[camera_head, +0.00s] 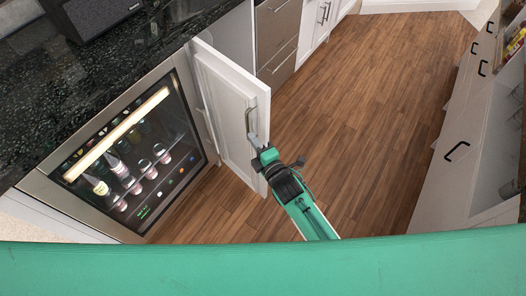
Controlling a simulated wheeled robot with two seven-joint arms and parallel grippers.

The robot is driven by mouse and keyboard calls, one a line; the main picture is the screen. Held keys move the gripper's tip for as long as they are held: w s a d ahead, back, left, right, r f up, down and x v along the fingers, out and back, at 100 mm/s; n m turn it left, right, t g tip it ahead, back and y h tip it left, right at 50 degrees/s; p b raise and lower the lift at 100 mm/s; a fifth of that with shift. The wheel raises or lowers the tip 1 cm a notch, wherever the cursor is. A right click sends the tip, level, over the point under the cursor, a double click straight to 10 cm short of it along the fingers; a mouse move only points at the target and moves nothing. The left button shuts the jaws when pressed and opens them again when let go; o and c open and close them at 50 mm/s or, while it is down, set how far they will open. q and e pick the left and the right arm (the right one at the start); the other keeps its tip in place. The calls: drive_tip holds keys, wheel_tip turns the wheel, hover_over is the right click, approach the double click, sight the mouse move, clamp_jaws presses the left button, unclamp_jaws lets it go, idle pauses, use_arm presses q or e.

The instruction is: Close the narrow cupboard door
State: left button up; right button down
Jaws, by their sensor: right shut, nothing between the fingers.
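The narrow cupboard door (226,105) is white with a raised panel. It stands open, swung out from the cabinet beside the drinks cooler. Its metal bar handle (250,122) is upright near the free edge. My right gripper (257,146) is at the lower end of the handle, close to the door's face. It is shut, with nothing seen between its fingers. I cannot tell whether it touches the handle or the door. The green and black right arm reaches up from the bottom middle. My left gripper is not in view.
A glass-fronted drinks cooler (135,152) with bottles is left of the door, under a black stone counter (60,90) with a dark speaker (95,14). Drawers (277,35) stand behind. Cabinets (455,150) line the right side. The wooden floor (355,110) between is clear.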

sight(264, 133)
drive_tip(key=shift+w+d, duration=1.4)
drive_tip(key=shift+w, duration=0.1)
drive_tip(key=shift+d, duration=0.1)
